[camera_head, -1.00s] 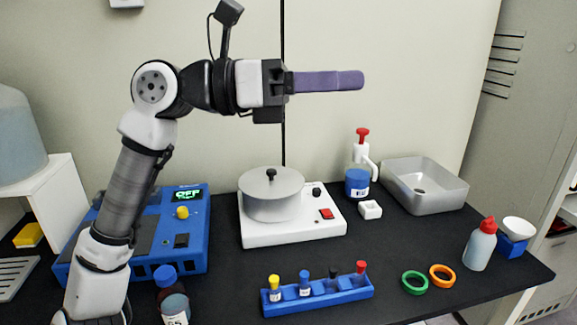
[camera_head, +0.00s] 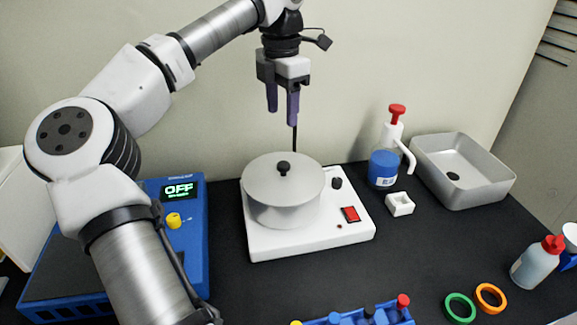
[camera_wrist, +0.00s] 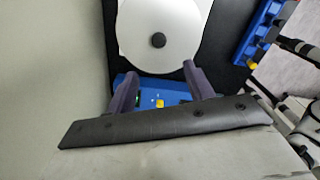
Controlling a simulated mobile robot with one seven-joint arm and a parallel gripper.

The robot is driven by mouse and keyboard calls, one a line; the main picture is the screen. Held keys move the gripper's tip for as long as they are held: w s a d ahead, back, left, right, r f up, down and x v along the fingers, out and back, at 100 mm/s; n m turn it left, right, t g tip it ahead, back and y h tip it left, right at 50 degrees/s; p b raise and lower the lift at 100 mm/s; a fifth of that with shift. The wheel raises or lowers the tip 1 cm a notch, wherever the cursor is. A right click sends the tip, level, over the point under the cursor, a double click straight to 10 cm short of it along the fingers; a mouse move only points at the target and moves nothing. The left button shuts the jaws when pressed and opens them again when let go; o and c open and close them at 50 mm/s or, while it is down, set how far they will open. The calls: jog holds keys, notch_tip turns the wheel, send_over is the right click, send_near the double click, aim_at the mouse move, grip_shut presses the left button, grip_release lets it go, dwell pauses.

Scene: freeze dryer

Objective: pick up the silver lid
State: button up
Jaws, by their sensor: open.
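The silver lid (camera_head: 262,178) is a round disc with a black knob (camera_head: 284,168). It rests on the silver pot (camera_head: 284,212), which stands on a white base with a red switch. My gripper (camera_head: 283,116) points down above the lid, with its purple fingers apart and nothing between them. A clear gap separates the fingertips from the knob. In the wrist view the lid (camera_wrist: 180,20) and its black knob (camera_wrist: 158,40) lie beyond the two fingers (camera_wrist: 160,78).
A blue device (camera_head: 185,262) reading OFF stands left of the white base (camera_head: 300,240). To the right are a pump bottle (camera_head: 384,165), a small white block (camera_head: 400,204) and a grey basin (camera_head: 462,172). A blue tube rack (camera_head: 350,318) is at the front.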

send_over(284, 164)
jog(key=f, duration=0.8)
jog(key=shift+s+a+p, duration=0.15)
jog(key=shift+s+p, duration=0.1)
jog(key=shift+p, duration=0.15)
jog(key=shift+w+f+p, duration=0.15)
jog(key=shift+f+p, duration=0.35)
jog(key=shift+f, duration=0.9)
jog(key=shift+w+f+p, duration=0.1)
jog(key=shift+f+p, duration=0.35)
jog(key=shift+f, duration=0.9)
grip_shut()
